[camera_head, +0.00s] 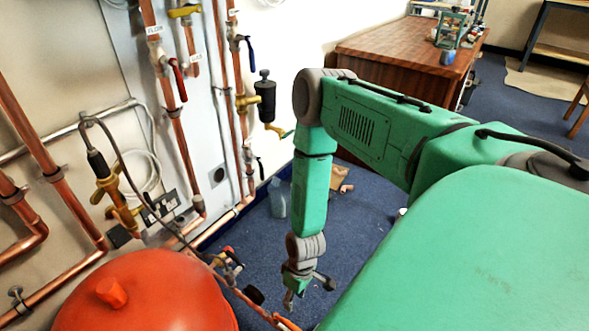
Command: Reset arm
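My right arm (313,195) is green with grey joints. It comes in from the right, bends at a grey elbow and hangs down in the middle of the picture. My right gripper (290,298) is at its lower end, low over the blue floor and right of the copper pipework. It is small and dark here, so I cannot tell whether its fingers are open or shut. I see nothing held in it. My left arm and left gripper are not in view.
Copper pipes (70,200) with valves run along the left wall. A red rounded vessel (150,295) fills the lower left. A wooden desk (395,52) stands behind my arm. Blue carpet (360,215) is open around the forearm, with a few small items on it.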

